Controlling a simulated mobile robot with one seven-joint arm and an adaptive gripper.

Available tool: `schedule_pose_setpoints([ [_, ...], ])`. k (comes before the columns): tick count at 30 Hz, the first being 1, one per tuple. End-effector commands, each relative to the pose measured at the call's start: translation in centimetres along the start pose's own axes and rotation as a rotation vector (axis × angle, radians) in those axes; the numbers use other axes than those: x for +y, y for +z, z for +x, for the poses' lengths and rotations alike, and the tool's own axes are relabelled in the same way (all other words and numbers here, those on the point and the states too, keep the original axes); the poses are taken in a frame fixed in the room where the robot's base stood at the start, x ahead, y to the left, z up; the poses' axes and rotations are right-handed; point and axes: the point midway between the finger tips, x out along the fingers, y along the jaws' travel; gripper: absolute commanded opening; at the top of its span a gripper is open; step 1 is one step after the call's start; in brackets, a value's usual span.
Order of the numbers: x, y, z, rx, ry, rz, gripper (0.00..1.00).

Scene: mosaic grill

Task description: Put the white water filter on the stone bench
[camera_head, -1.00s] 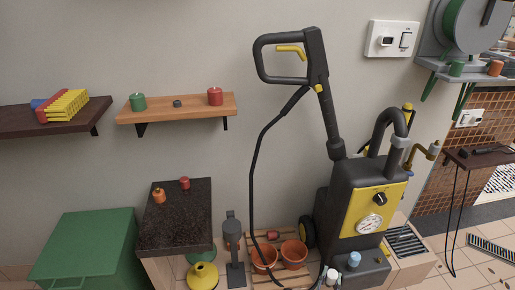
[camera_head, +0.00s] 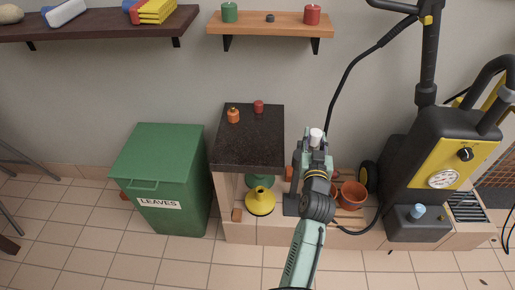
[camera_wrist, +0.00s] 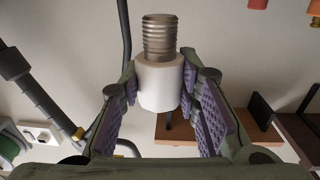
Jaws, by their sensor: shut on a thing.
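The white water filter (camera_head: 316,134) is a small white cylinder with a ribbed metal threaded end. In the wrist view the filter (camera_wrist: 160,90) is pinched between both finger pads, threaded end pointing up in the picture. My gripper (camera_head: 314,144) is shut on it and holds it up, just right of the stone bench in the head view. The stone bench (camera_head: 247,146) has a dark speckled top. An orange candle-like item (camera_head: 233,116) and a red one (camera_head: 258,106) stand near its back; its middle and front are clear.
A green leaves bin (camera_head: 165,160) stands left of the bench. A wooden shelf (camera_head: 270,27) hangs above it. Terracotta pots (camera_head: 352,194) and a yellow-black pressure washer (camera_head: 440,160) are at right. A yellow funnel-like item (camera_head: 260,202) sits below the bench top.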

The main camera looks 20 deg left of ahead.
Motion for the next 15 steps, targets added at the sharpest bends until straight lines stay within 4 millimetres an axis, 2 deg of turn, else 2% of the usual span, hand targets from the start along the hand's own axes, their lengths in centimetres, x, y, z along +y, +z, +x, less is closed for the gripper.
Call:
schedule_pose_setpoints([
  [3,-1.7,-1.5,-0.2,0.009,-0.053,-0.01,0.03],
  [6,-3.2,-1.9,-0.1,0.008,-0.069,-0.012,0.03],
  [8,-4.4,-1.9,0.1,0.006,-0.071,-0.013,0.03],
  [15,-10.5,-1.3,1.3,0.008,-0.07,-0.015,0.03],
])
